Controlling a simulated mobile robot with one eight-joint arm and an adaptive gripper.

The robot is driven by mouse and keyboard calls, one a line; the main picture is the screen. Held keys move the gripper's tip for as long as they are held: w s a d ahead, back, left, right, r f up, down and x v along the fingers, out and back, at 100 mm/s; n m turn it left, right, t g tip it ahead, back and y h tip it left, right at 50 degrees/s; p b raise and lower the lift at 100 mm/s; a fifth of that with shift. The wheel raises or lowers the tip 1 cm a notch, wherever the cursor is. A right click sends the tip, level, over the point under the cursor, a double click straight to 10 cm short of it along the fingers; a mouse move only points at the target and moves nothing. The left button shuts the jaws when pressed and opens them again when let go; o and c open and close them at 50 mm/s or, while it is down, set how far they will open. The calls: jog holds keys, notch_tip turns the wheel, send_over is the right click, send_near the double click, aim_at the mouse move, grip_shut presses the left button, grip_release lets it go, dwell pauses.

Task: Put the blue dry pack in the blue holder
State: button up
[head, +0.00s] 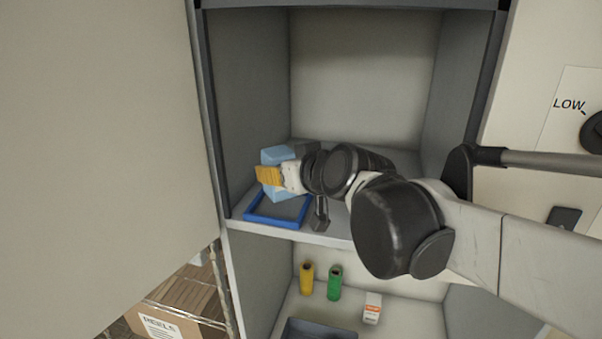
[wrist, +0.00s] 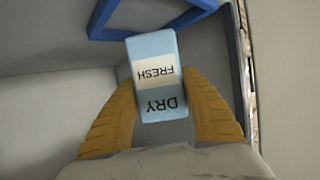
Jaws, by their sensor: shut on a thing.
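The light blue dry pack shows in the wrist view (wrist: 155,47) with a white label reading FRESH and the word DRY. My gripper (wrist: 160,82) is shut on it, one orange finger on each side. In the head view the pack (head: 277,155) shows above and below an orange finger of my gripper (head: 269,175), which hides its middle. The blue holder (head: 272,223) is an open blue frame on the upper shelf, at the front left. The pack is over the back part of the holder in the head view; its height above the shelf is unclear.
A small dark metal object (head: 320,213) stands just right of the holder. The cabinet's left wall (head: 245,100) is close to my gripper. The lower shelf holds a yellow cylinder (head: 307,279), a green cylinder (head: 335,283), a white box (head: 372,308) and a dark tray (head: 318,330).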

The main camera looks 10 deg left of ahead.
jog(key=f, duration=0.3)
jog(key=shift+w+a+f, duration=0.1)
jog(key=shift+w+f, duration=0.1)
jog(key=shift+s, duration=0.1)
jog(key=shift+f, duration=0.1)
jog(key=o, duration=1.3)
